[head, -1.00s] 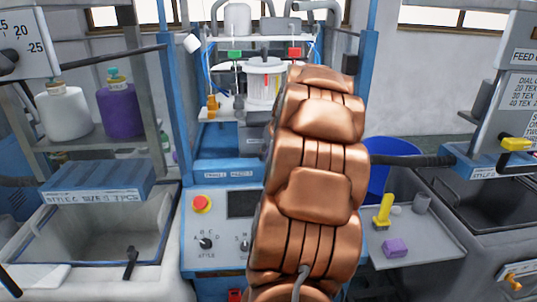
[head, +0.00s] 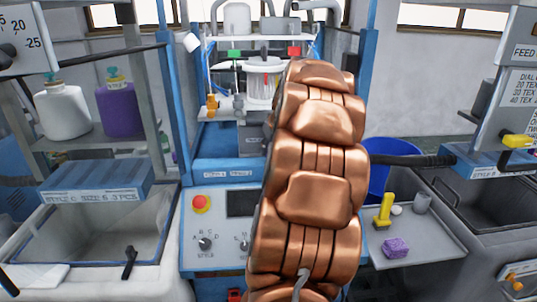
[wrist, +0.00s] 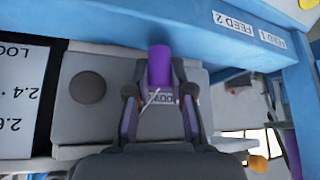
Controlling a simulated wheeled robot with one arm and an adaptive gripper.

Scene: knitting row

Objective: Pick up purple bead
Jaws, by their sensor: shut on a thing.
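A purple bead (wrist: 160,66), cylinder-shaped, shows in the wrist view between the tips of my gripper (wrist: 159,88). My gripper is shut on it. Its far end sticks out beyond the fingertips, over a grey panel. In the head view my copper-coloured arm hides the gripper and the bead.
A grey panel with a dark round knob (wrist: 87,87) lies behind the gripper, beside a blue frame labelled FEED (wrist: 235,22).

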